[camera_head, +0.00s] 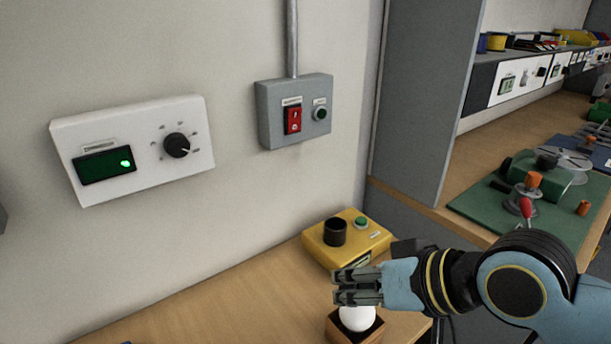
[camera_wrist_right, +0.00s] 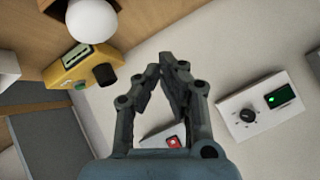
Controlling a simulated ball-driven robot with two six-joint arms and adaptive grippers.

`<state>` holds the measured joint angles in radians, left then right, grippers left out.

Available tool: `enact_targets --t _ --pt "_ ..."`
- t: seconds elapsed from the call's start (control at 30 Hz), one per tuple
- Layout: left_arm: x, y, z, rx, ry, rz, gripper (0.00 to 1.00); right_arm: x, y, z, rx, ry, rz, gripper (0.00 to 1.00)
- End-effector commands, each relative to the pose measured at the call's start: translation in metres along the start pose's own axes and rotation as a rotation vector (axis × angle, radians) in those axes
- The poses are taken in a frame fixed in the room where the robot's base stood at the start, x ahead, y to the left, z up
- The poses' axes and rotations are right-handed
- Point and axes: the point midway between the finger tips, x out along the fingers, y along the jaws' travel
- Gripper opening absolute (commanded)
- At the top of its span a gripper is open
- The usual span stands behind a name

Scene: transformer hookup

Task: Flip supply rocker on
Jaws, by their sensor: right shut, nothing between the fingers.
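The red supply rocker (camera_head: 293,120) is on a grey wall box (camera_head: 265,128) below a conduit. Beside it is a dark green round lamp or button (camera_head: 320,113). I cannot tell which way the rocker is tipped. My right gripper (camera_head: 338,287) is shut and empty, low over the bench and well below the box, pointing left. In the right wrist view the red rocker (camera_wrist_right: 173,142) shows between the finger linkages of my gripper (camera_wrist_right: 168,63), apart from them; part of its box is hidden. My left gripper is not in view.
A white wall panel (camera_head: 130,183) carries a black dial and a green display with a bright dot. On the bench (camera_head: 230,305) are a yellow box (camera_head: 318,240) with a black socket and green button, and a white globe (camera_head: 357,318) in a wooden holder under my gripper. A grey partition (camera_head: 425,90) stands right.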

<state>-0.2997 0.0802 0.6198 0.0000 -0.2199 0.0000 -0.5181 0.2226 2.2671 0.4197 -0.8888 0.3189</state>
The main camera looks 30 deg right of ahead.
Motion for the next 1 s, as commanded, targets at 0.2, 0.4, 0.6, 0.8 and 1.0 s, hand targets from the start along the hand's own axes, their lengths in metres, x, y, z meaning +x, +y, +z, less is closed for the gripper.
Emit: enact_targets --t 0.2,0.4,0.6,0.8,1.0 --pt "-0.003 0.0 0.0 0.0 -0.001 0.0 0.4 -0.008 -0.03 -0.085 0.427 0.3 -0.323 0.0" --pt "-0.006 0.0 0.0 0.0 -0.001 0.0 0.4 -0.037 -0.017 -0.152 0.81 0.519 -0.56 0.0" --pt "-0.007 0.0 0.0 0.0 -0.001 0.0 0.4 -0.051 -0.003 -0.176 0.964 0.605 -0.647 0.0" --pt "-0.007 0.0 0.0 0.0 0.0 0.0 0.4 -0.052 -0.003 -0.177 0.971 0.61 -0.651 0.0" --pt "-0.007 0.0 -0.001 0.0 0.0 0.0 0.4 -0.05 -0.004 -0.18 0.969 0.611 -0.652 0.0"
